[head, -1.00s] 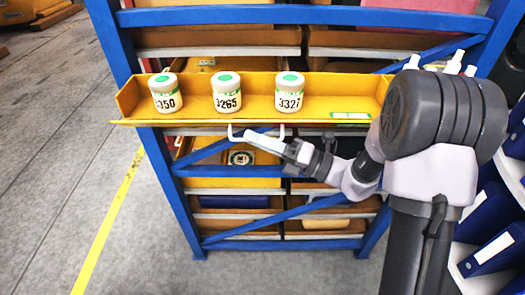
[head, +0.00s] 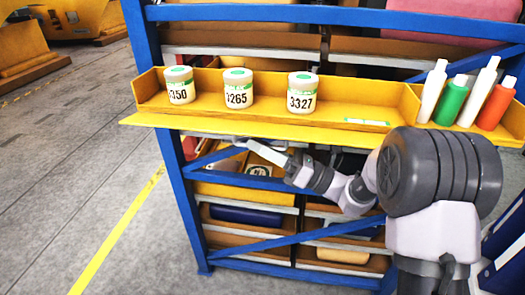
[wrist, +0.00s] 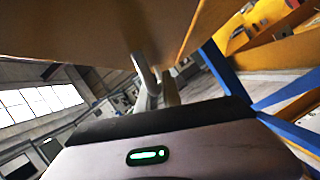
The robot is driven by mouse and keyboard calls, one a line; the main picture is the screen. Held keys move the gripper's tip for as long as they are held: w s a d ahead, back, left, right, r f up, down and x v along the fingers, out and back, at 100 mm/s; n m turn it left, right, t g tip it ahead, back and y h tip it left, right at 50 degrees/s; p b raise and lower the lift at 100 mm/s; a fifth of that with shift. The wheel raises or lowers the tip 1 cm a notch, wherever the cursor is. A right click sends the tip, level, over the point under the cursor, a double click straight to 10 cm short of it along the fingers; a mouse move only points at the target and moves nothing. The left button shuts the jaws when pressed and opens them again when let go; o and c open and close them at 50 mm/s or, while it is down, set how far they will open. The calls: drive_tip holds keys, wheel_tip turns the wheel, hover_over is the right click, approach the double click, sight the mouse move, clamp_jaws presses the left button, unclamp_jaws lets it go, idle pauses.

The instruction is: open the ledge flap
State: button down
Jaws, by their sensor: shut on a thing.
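The yellow ledge (head: 205,84) runs across the front of the blue rack. Its flap (head: 240,128) is the bright yellow strip along the front edge, standing out toward me. My gripper (head: 258,149) is just under the flap, left of its middle. It is shut on the flap's white handle, of which only a little shows in the head view. In the wrist view, the flap's underside (wrist: 85,25) fills the top, and pale bars meet at my gripper (wrist: 158,88). I cannot tell handle from fingers there, nor the flap's exact angle.
White jars marked 3350 (head: 180,86), 3265 (head: 238,90) and 3327 (head: 302,93) stand on the ledge. White, green (head: 450,103) and orange (head: 497,103) bottles stand at its right end. Blue braces (head: 300,241) cross below. Floor (head: 70,170) is clear at left.

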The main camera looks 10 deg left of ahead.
idle(0.4)
drive_tip(key=c, duration=1.5)
unclamp_jaws()
drive_tip(key=shift+d, duration=0.1)
drive_tip(key=p+v, duration=0.2)
drive_tip(key=v, duration=1.5)
drive_tip(key=shift+d, duration=0.15)
